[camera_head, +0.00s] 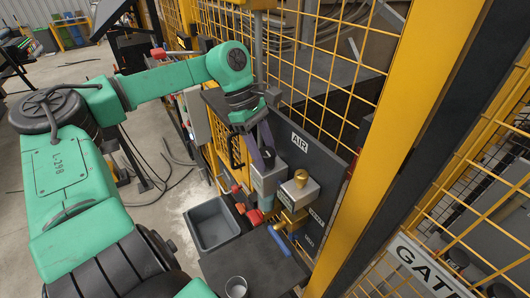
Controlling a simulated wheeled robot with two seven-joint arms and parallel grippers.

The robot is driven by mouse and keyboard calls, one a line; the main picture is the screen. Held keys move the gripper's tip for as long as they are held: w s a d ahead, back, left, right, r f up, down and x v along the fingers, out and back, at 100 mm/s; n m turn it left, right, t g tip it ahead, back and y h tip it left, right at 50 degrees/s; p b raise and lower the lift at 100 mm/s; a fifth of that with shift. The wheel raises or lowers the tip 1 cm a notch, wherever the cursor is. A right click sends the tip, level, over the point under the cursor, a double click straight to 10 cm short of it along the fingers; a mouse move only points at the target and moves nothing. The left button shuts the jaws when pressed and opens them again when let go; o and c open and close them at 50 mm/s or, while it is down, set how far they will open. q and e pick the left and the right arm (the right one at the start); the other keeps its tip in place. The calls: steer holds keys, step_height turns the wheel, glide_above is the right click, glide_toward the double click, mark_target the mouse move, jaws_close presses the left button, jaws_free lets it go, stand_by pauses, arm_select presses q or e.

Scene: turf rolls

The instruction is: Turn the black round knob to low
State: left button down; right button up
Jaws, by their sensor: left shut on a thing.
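My left arm reaches in from the left, and its gripper (267,158) points down at the top of a grey box (268,180) on the dark panel (318,158) marked AIR. The gripper is shut at the top of this box, where the black round knob seems to be. The fingers cover the knob, so its shape and setting cannot be read. My right gripper is not in view.
A second grey box with a brass knob (300,178) sits just right, with brass fittings (290,218) below. A grey bin (213,222), a dark table (250,268) and a metal cup (236,287) stand below. Yellow mesh fencing (330,88) rises behind the panel.

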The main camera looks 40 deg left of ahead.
mark_target(264, 149)
arm_select(q)
steer(key=shift+w+r, duration=0.1)
steer(key=shift+r, duration=0.2)
steer(key=c, duration=0.6)
jaws_free()
steer(key=shift+f, duration=0.1)
steer(key=b+v, duration=0.2)
steer(key=v, duration=0.4)
steer(key=shift+a, duration=0.15)
steer(key=v, duration=0.8)
steer(key=shift+s+r+b, duration=0.25)
steer(key=shift+b, duration=0.15)
